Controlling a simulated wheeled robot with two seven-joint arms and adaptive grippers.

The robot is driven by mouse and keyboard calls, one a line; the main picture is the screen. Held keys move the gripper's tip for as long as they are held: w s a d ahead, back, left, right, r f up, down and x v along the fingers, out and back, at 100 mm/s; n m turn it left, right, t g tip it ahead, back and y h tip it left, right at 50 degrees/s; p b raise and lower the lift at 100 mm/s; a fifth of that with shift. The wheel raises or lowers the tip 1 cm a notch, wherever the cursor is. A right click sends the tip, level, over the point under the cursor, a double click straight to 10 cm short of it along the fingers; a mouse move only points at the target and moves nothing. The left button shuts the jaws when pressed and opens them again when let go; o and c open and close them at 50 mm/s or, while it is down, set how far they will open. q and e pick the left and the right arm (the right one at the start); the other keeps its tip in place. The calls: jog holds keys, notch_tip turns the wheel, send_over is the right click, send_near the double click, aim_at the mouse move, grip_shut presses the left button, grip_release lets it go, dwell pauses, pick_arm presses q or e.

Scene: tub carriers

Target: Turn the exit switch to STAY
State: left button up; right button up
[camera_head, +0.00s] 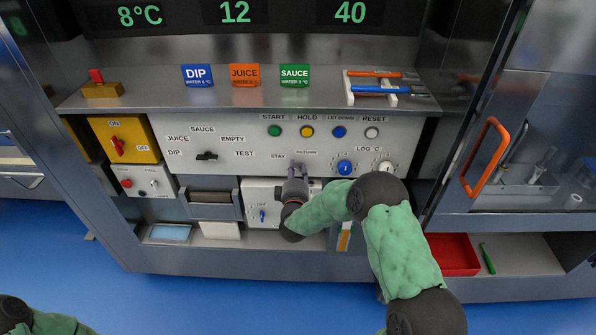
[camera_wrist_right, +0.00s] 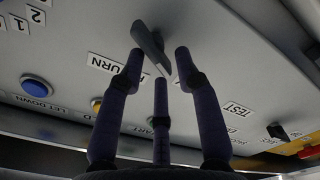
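The exit switch is a dark lever knob (camera_wrist_right: 150,47) on the grey panel, set between the STAY label (camera_head: 278,156) and the RETURN label (camera_head: 306,153). In the head view my right gripper hides most of it. My right gripper (camera_head: 297,168) is at the panel in front of this knob. In the right wrist view the purple fingers of the right gripper (camera_wrist_right: 160,68) are spread, with their tips close around the knob's near end. I cannot tell whether they touch it. The STAY label is hidden in the wrist view. My left gripper is out of view.
Another dark selector (camera_head: 207,156) sits left, among the TEST and EMPTY labels. A blue dial (camera_head: 345,167) and a white dial (camera_head: 381,168) are close on the right. Several coloured buttons (camera_head: 307,132) run above. A shelf edge (camera_head: 240,105) juts out over the panel.

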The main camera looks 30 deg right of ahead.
jog(key=shift+f, duration=0.15)
jog(key=v, duration=1.2)
dwell(0.5)
jog(key=s+a+f+m+g+y, duration=0.25)
jog(key=a+f+y, duration=0.2)
jog(key=f, duration=0.45)
jog(key=s+a+f+m+g+y, duration=0.1)
jog(key=a+f+g+y, duration=0.25)
jog(key=a+f, duration=0.45)
jog(key=s+a+f+m+g+y, duration=0.2)
jog(key=s+a+f+g, duration=0.2)
jog(key=s, duration=0.6)
jog(key=s+a+f+m+g+y, duration=0.3)
jog(key=s+a+f+g, duration=0.1)
jog(key=s+f, duration=0.5)
jog(key=shift+s+a+f+g, duration=0.3)
jog(key=shift+s+a+g, duration=0.15)
jog(key=shift+s, duration=0.5)
